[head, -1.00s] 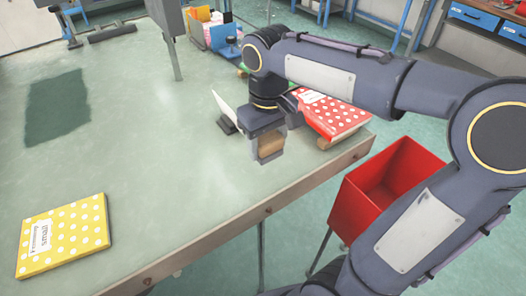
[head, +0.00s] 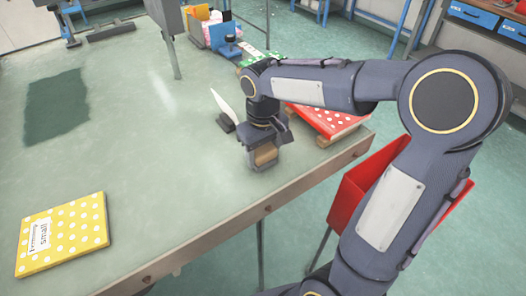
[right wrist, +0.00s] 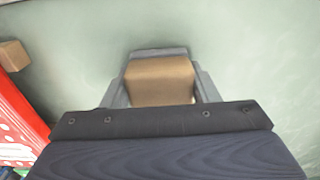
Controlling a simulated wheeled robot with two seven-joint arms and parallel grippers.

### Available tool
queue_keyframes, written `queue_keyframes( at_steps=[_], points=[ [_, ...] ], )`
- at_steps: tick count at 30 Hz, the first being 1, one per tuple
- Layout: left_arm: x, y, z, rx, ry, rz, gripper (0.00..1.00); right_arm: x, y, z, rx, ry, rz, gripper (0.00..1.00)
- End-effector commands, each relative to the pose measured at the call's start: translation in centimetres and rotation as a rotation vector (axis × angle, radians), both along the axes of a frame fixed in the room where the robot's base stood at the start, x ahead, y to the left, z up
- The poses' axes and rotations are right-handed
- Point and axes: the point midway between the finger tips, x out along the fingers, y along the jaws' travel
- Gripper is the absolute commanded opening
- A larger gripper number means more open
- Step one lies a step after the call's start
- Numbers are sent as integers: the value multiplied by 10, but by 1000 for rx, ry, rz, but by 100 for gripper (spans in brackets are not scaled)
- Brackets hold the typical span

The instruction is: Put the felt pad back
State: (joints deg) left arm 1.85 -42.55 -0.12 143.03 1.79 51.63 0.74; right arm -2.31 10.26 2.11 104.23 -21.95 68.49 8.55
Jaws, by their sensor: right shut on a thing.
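My right gripper (head: 264,163) is shut on a small brown block (head: 266,154), near the front edge of the table (head: 170,190). In the right wrist view the brown block (right wrist: 160,82) sits between the two grey fingers (right wrist: 158,98). I cannot tell whether the block touches the tabletop. A flat dark green rectangle (head: 57,106) lies on the table at the far left; I cannot tell whether it is a felt pad or a marking. My left gripper is not in view.
A red dotted book (head: 325,122) lies right of the gripper, on brown blocks (head: 335,138). A white upright piece (head: 222,104) in a dark base stands close left. A yellow dotted book (head: 62,234) lies front left. The table's middle is clear.

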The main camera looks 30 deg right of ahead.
Motion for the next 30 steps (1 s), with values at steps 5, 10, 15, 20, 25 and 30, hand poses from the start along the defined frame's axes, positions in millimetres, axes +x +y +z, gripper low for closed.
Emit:
queue_keyframes(
  at_steps=[5,10,15,20,25,30],
  points=[
    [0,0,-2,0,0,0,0,0,0,-3,0,0,0,66],
    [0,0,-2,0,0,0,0,0,0,-3,0,0,0,76],
    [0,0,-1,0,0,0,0,0,0,-2,0,0,0,76],
    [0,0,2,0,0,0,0,0,0,10,0,-3,0,76],
    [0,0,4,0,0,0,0,1,0,43,0,-5,0,76],
    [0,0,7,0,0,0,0,1,0,81,1,-5,0,76]
  ],
)
